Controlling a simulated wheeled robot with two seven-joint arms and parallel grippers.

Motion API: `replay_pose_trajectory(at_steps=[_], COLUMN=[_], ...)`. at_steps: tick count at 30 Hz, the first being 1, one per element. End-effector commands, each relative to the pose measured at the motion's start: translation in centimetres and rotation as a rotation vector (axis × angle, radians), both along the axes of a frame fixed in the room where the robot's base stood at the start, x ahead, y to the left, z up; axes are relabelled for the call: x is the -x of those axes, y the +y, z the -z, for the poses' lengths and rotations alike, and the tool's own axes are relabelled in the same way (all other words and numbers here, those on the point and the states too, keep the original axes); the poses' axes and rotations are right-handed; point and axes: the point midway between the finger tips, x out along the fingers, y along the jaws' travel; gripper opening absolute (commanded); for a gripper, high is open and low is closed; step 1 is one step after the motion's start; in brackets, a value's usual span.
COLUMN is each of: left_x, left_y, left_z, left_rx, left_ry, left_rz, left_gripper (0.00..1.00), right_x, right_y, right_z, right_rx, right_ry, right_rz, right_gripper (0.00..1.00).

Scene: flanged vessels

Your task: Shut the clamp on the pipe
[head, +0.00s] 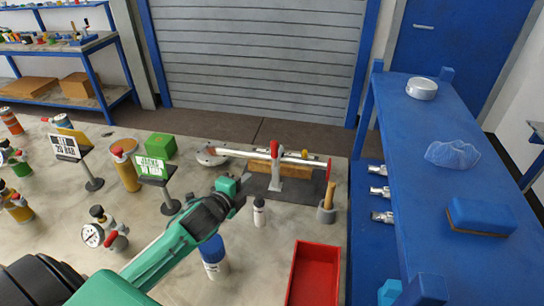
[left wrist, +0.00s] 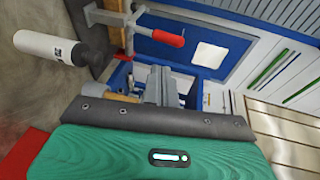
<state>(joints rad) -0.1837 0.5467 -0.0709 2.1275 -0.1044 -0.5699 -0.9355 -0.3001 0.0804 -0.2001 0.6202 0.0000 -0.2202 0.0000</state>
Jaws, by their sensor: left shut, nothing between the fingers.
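A pale pipe (head: 245,154) lies level over a dark base plate at the back right of the bench. A grey upright stand (head: 277,177) holds it near its middle, with a red part (head: 274,149), which looks like the clamp's handle, at the pipe. In the left wrist view a red handle (left wrist: 165,38) sticks out sideways from a grey metal bracket. Whether the clamp is open or shut I cannot tell. My left gripper (head: 238,187) is shut and empty, left of the stand and apart from it; its fingers show in the left wrist view (left wrist: 157,85). My right gripper is not in view.
A small white bottle (head: 260,212) stands just right of my left gripper. A red tray (head: 314,275), a blue-and-white jar (head: 213,256) and a pot with a wooden handle (head: 327,212) are nearby. A blue shelf (head: 432,165) stands at the right.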

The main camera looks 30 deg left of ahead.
Motion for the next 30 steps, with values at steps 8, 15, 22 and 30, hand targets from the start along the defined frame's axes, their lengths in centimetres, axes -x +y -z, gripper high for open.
replay_pose_trajectory(at_steps=[8, 15, 22, 30], left_x=[-2.3, -6.6, -10.4, -13.2], left_y=[-0.1, -0.1, -0.2, -0.2], left_z=[0.1, 1.0, 1.5, 1.4], left_rx=[0.000, 0.001, -0.001, 0.000], left_ry=[-0.004, -0.002, -0.002, -0.001], left_rz=[0.003, 0.001, 0.002, 0.003], left_gripper=[0.00, 0.00, 0.00, 0.00], right_x=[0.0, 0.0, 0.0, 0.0], right_y=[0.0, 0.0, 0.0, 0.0], right_z=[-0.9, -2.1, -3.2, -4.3], right_rx=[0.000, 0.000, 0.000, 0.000], right_ry=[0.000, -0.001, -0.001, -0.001], right_rz=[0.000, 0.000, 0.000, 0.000], right_gripper=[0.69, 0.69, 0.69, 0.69])
